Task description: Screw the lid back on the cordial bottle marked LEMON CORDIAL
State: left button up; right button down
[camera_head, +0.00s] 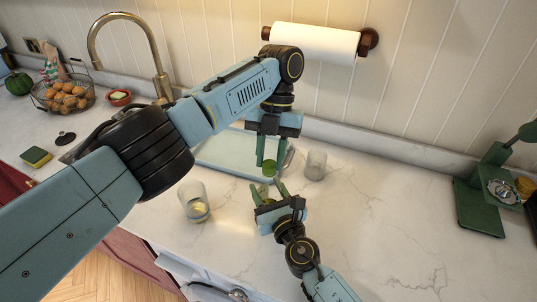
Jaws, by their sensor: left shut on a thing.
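My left gripper (270,158) points down above the counter and is shut on a small green round piece (269,169), which looks like the lid. My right gripper (270,191) reaches up from below, its two green fingers apart just under that piece. I cannot tell whether it holds anything between them. No bottle body and no LEMON CORDIAL marking can be made out; the grippers may hide them.
A glass with a little yellow content (194,203) stands left of the grippers, and a clear glass (315,165) to the right. A pale blue tray (218,153) lies behind. A green stand (477,205) is at far right. The counter between is clear.

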pick_arm(q)
jog(key=m+y, duration=0.1)
jog(key=m, duration=0.2)
jog(key=shift+d+m, duration=0.15)
jog(key=shift+m, duration=0.25)
jog(key=o, duration=0.9)
jog(key=shift+o, duration=0.2)
jog(key=shift+r, duration=2.25)
jog(key=shift+c, duration=0.3)
